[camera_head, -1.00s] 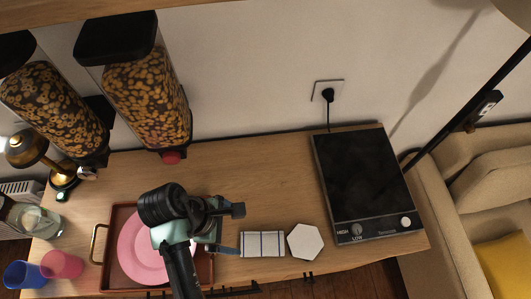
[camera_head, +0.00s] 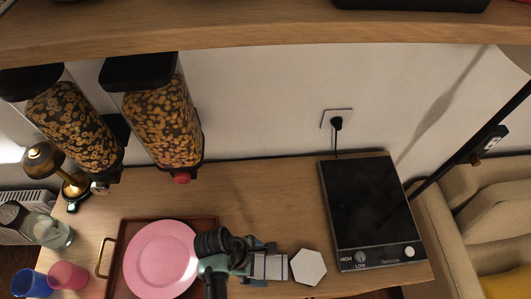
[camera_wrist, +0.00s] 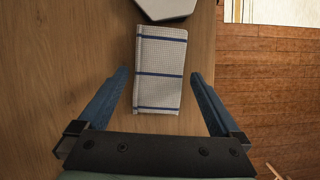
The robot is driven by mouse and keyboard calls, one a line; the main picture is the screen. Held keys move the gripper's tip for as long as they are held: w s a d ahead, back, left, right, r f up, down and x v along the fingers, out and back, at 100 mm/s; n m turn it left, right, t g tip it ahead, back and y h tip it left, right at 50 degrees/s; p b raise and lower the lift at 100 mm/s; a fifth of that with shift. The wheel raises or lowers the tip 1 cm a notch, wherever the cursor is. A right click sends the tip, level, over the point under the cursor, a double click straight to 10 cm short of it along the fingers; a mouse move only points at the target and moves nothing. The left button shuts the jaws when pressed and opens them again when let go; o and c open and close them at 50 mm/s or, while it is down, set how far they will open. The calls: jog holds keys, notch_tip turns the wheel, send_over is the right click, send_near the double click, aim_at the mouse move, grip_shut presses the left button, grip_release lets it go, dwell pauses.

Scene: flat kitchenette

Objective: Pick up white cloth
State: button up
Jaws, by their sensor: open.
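The white cloth (camera_wrist: 160,62) is folded into a rectangle with thin dark blue stripes. It lies flat on the wooden counter near its front edge. In the head view the cloth (camera_head: 270,267) is partly hidden by my gripper (camera_head: 268,262). In the wrist view my gripper (camera_wrist: 160,88) is open, with one blue finger on each side of the near part of the cloth. Nothing is held. I cannot tell how high the fingertips are above the counter.
A white hexagonal piece (camera_head: 308,266) lies just right of the cloth. A pink plate (camera_head: 160,258) on a brown tray (camera_head: 118,262) is to the left. A black hot plate (camera_head: 368,205) stands at the right. Two dispensers (camera_head: 165,120) hang behind. The counter's middle is bare.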

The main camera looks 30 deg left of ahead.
aim_at(263, 266)
jog(key=shift+x, duration=0.75)
jog(key=shift+c, duration=0.3)
jog(key=c, duration=1.1)
jog(key=shift+o, duration=0.2)
jog(key=shift+r, duration=0.15)
notch_tip(263, 266, up, 10)
